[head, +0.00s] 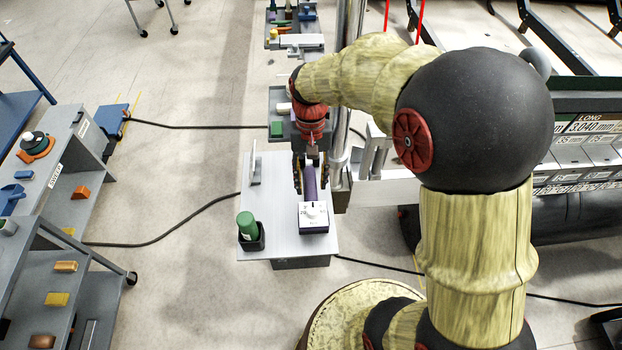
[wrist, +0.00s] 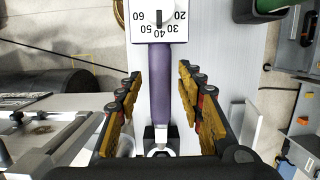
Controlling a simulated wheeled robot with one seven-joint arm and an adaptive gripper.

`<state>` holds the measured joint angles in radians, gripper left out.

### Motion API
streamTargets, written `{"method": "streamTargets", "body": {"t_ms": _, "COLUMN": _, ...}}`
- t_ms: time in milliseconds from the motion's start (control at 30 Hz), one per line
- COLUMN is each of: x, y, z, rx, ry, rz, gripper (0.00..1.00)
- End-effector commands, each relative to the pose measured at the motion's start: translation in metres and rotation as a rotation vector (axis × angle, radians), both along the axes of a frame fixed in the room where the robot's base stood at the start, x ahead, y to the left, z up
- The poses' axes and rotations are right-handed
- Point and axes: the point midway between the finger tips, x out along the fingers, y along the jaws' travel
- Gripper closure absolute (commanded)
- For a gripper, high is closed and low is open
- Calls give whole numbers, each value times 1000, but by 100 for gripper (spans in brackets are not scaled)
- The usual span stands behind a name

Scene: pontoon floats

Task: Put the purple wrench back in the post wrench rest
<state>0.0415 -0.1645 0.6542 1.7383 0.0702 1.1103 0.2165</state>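The purple wrench (wrist: 161,88) lies lengthwise on a light grey shelf plate, its far end at a white-faced dial box (wrist: 160,20). A silver part shows at its near end by a dark notched block (wrist: 150,131); I cannot tell whether this block is the post wrench rest or whether the wrench sits in it. My gripper (wrist: 159,78) is open, one finger on each side of the purple handle, with gaps on both sides. In the head view the wrench (head: 310,187) shows between the fingers of my gripper (head: 311,178), behind the dial box (head: 313,222).
The grey plate (head: 277,195) also carries a green-handled tool in a black cup (head: 252,238) and an upright light-grey piece (head: 256,170). A metal post (head: 342,120) stands close to the right. Shelves with loose parts stand at left; cables cross the open floor.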

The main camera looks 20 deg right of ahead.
Motion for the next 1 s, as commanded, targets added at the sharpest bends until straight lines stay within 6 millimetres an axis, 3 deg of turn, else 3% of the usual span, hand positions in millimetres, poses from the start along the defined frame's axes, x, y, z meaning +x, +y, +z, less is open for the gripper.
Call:
{"method": "streamTargets", "body": {"t_ms": 467, "x": 2, "y": -1, "z": 7, "rx": -1, "ry": -2, "rz": 0, "gripper": 57}}
{"method": "streamTargets", "body": {"t_ms": 1000, "x": 21, "y": -7, "z": 102, "rx": -1, "ry": -2, "rz": 0, "gripper": 57}}
